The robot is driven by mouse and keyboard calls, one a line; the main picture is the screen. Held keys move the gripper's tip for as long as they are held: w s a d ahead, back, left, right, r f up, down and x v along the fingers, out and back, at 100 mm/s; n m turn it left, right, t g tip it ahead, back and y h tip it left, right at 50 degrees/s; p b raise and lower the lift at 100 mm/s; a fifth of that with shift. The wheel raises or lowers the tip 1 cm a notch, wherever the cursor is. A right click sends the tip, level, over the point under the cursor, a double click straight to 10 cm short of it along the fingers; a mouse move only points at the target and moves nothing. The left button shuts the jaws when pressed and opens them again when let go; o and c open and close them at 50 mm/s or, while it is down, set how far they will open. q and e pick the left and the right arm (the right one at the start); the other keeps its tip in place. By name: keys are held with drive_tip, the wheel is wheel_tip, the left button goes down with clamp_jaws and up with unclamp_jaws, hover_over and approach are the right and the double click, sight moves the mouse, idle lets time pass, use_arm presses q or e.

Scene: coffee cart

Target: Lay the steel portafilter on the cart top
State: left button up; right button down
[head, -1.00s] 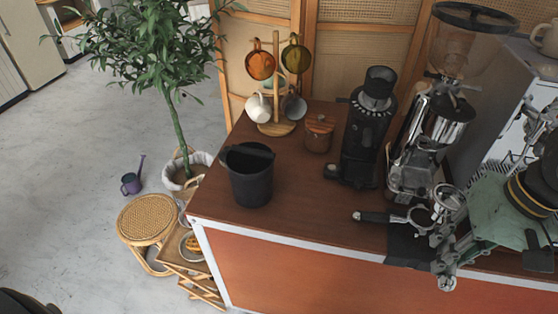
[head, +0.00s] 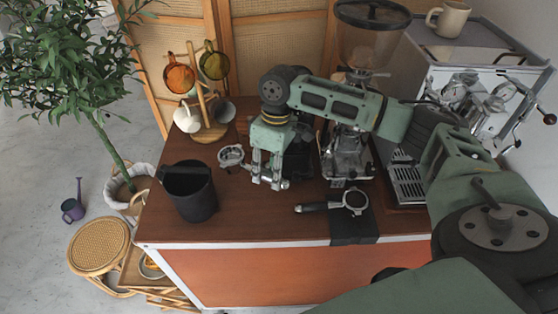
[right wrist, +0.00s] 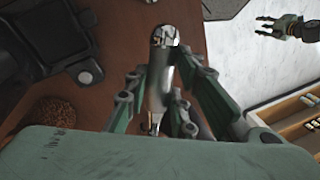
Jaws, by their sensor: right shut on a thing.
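The steel portafilter is in my right gripper (head: 267,182), above the brown cart top (head: 240,225). Its round basket end (head: 231,155) points left, and its steel handle (right wrist: 159,78) lies between the fingers in the right wrist view. I cannot tell whether it touches the wood. A second portafilter (head: 316,206) with a black handle lies near the front edge, its head over a black mat (head: 352,231). My left gripper (right wrist: 262,25) shows at the top right of the right wrist view, open and empty, away from the cart.
A black knock bin (head: 193,195) stands left of my right gripper. The mug tree (head: 208,128) is behind. The grinder (head: 345,150) and espresso machine (head: 480,90) stand to the right. Bare wood lies in front of my gripper, between bin and mat.

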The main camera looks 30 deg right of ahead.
drive_tip(key=d+f+b, duration=0.1)
drive_tip(key=f+b, duration=0.1)
drive_tip(key=f, duration=0.1)
drive_tip(key=d+f+n+b, duration=0.1)
drive_tip(key=f+b, duration=0.1)
drive_tip(key=f, duration=0.1)
drive_tip(key=d+f+n+b, duration=0.1)
drive_tip(key=f+b, duration=0.2)
drive_tip(key=shift+w+d+f, duration=0.1)
drive_tip(key=shift+d, duration=0.3)
use_arm(q)
drive_tip(key=f, duration=0.5)
drive_tip(key=shift+a+f, duration=0.2)
drive_tip(key=shift+f, duration=0.2)
use_arm(e)
drive_tip(key=c, duration=1.4)
unclamp_jaws()
drive_tip(key=shift+g, duration=0.3)
drive_tip(key=o, duration=0.8)
